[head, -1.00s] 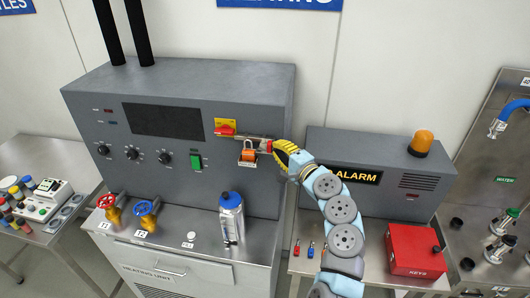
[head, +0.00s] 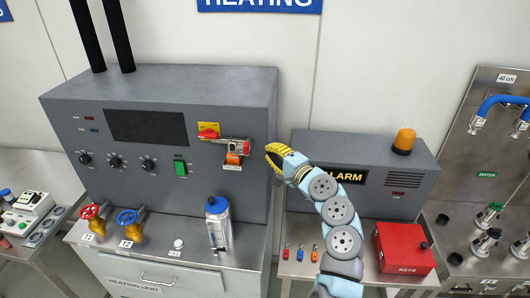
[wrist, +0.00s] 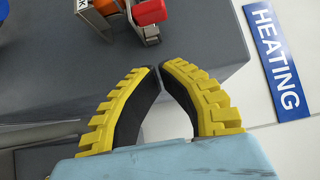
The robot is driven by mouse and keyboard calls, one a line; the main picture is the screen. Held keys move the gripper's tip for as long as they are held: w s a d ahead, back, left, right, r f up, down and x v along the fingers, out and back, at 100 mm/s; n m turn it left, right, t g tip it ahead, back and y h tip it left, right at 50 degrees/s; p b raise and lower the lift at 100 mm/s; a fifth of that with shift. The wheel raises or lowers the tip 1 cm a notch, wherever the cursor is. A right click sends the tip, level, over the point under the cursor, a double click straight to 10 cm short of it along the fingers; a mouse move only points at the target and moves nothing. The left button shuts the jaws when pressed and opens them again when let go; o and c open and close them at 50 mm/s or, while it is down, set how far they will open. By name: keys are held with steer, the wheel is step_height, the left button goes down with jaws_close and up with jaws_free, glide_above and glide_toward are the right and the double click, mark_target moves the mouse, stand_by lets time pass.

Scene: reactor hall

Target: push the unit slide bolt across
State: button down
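The unit slide bolt (head: 232,146) is a metal bolt on the front of the grey heating unit (head: 120,88), right of a yellow plate with a red lever (head: 208,134). An orange lock-like piece (head: 233,158) sits just below the bolt. In the wrist view a red block (wrist: 150,12) and a metal bracket (wrist: 146,31) show at the top edge, with an orange piece (wrist: 107,7) beside them. My gripper (head: 267,155) has yellow, ridged fingers and is right of the bolt, apart from it. In the wrist view its fingertips (wrist: 160,67) meet almost completely, with nothing between them.
The alarm box (head: 375,177) with an orange lamp stands right of the gripper. Below it are coloured tags (head: 301,250) and a red key box (head: 403,248). A bottle (head: 217,224) and two valves (head: 130,225) stand on the unit's front ledge.

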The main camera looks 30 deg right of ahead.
steer(key=s+b, duration=0.1)
steer(key=s, duration=0.8)
steer(key=shift+d, duration=0.3)
